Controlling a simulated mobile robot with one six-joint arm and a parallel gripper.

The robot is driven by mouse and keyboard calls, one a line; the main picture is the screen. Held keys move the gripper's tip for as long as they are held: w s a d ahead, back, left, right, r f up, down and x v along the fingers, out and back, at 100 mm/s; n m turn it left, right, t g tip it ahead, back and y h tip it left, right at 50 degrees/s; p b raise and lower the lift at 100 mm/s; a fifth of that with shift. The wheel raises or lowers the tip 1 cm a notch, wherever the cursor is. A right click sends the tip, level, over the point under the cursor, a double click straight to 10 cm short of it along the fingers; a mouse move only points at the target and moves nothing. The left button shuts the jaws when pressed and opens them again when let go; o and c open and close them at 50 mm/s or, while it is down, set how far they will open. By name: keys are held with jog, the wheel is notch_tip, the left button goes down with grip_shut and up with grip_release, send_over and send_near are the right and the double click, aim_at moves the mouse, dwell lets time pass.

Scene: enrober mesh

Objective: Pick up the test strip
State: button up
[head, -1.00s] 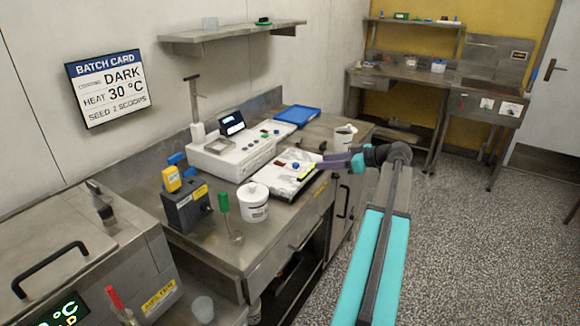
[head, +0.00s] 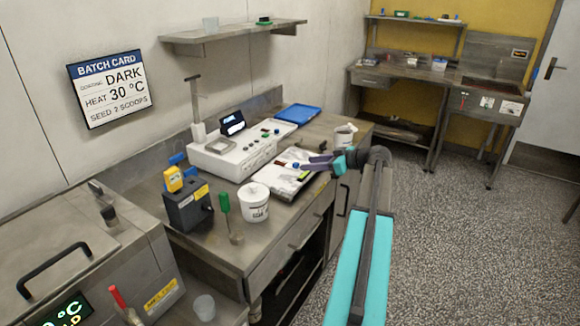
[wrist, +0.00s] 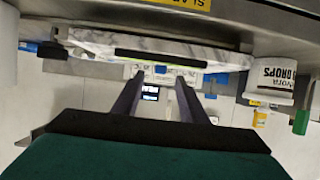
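A long thin dark strip (wrist: 160,57), which looks like the test strip, lies along the near edge of a white marbled slab (wrist: 90,42) in the wrist view. In the head view the slab (head: 272,184) lies on the steel counter, and the strip is small and partly hidden by my gripper. My gripper (head: 306,166) is at the slab's right side. In the wrist view my gripper (wrist: 158,82) has its two dark fingers apart, with nothing held between them. The strip crosses the view just above the fingertips; I cannot tell whether they touch it.
A white instrument (head: 232,155) stands behind the slab. A white tub (head: 254,203) is at its left front, and another tub (head: 345,136) is at its back right. A blue tray (head: 298,113) is farther back. The floor right of the counter is clear.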

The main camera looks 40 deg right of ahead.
aim_at(299, 164)
jog(key=shift+p+x, duration=0.65)
jog(key=shift+x, duration=1.5)
grip_shut()
jog(key=shift+r, duration=0.2)
jog(key=shift+r+b, duration=0.7)
jog(key=shift+r, duration=0.75)
jog(key=s+a+r+b, duration=0.1)
jog(key=s+b, duration=0.2)
jog(key=s, duration=1.3)
jog(key=shift+a+r, duration=0.4)
